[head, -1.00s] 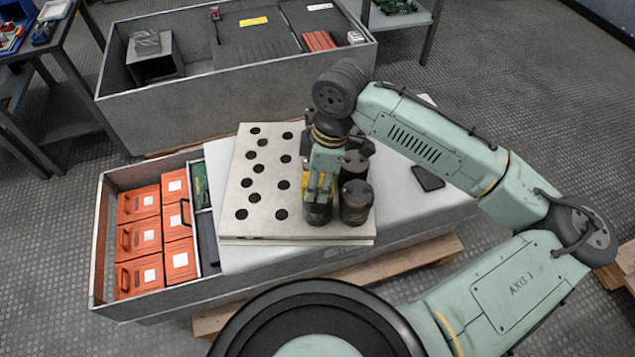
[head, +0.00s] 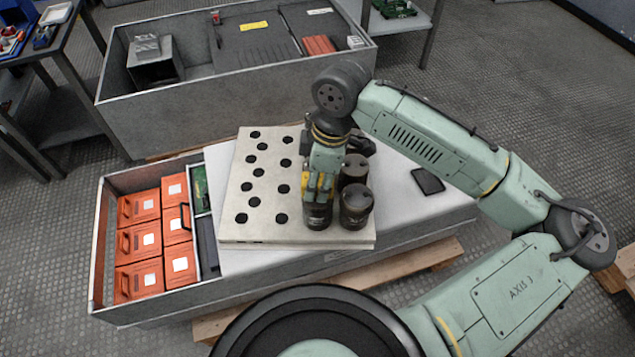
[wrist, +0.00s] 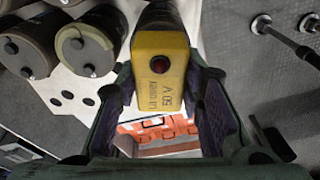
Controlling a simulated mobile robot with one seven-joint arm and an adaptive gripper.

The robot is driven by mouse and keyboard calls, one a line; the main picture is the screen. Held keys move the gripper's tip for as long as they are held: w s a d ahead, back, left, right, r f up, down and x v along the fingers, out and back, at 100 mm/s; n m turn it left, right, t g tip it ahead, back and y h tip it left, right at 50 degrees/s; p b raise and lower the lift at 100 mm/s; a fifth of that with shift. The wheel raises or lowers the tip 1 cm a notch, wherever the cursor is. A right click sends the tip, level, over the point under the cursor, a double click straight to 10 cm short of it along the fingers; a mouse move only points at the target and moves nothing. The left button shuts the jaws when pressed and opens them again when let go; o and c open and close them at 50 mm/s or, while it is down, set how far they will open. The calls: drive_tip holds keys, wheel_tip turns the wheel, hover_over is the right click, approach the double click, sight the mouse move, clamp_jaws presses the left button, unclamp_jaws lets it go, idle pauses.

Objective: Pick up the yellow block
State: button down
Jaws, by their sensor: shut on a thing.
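The yellow block (wrist: 160,65) fills the upper middle of the wrist view, with dark lettering and a round red spot on its face. My gripper (head: 320,181) points down over the pale perforated plate, and its fingers lie on both sides of the block. It is shut on the block. In the head view only small yellow patches (head: 310,183) show around the fingers, and the rest is hidden. A dark cylinder (head: 318,216) stands directly below the fingers. Whether the block touches it, I cannot tell.
Dark capacitor cylinders (head: 356,205) stand close to the right of my gripper on the plate (head: 262,230). Orange boxes (head: 139,243) fill the left of the grey crate (head: 98,255). A flat black piece (head: 428,181) lies on the white cover (head: 395,208). The plate's left side is clear.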

wheel_tip(320, 180, up, 2)
drive_tip(key=shift+r, duration=0.25)
drive_tip(key=s+r+b, duration=0.1)
drive_tip(key=s+b, duration=1)
drive_tip(key=s, duration=0.5)
drive_tip(key=shift+r, duration=0.2)
